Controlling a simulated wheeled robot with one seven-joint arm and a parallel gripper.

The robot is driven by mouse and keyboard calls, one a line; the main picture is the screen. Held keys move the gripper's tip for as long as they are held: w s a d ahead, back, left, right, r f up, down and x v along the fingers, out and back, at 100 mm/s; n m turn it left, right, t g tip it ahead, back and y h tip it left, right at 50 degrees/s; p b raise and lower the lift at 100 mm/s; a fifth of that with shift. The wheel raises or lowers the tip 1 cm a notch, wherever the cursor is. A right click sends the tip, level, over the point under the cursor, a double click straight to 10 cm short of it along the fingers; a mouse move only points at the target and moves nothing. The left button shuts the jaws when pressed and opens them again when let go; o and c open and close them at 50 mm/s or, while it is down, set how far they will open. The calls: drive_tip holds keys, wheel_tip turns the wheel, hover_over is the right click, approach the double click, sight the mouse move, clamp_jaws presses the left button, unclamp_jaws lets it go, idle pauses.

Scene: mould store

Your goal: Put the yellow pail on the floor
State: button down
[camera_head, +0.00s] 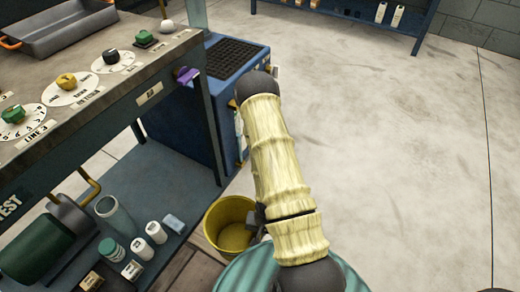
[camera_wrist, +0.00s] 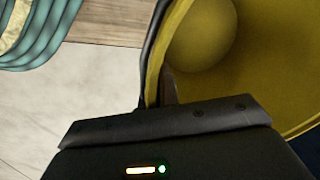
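The yellow pail (camera_head: 226,212) is low in the head view, just right of the bench's lower shelf, with its open mouth facing up toward the camera. My gripper (camera_head: 259,217) is at the right side of its rim, partly hidden by my arm. In the wrist view the pail (camera_wrist: 270,60) fills the upper right. My gripper (camera_wrist: 160,88) is at its wall there, with a dark finger showing inside the rim. It appears closed on the wall; the outer finger is hard to make out. The pail's underside is hidden. Bare pale floor (camera_head: 400,150) spreads to the right.
A bench with dials (camera_head: 110,75) stands at left. Its lower shelf (camera_head: 180,185) holds bottles, a glass jar and a green cylinder. A blue cabinet (camera_head: 190,130) stands behind the pail. Wooden boards (camera_head: 190,272) lie below the shelf edge. A blue rack (camera_head: 345,12) is at the back.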

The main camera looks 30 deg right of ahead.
drive_tip(key=s+d+f+m+b, duration=0.1)
drive_tip(key=s+f+m, duration=0.1)
drive_tip(key=s+f, duration=0.4)
wheel_tip(320, 180, down, 6)
drive_tip(key=shift+d+r, duration=0.25)
drive_tip(key=shift+d, duration=0.1)
drive_tip(key=shift+m, duration=0.3)
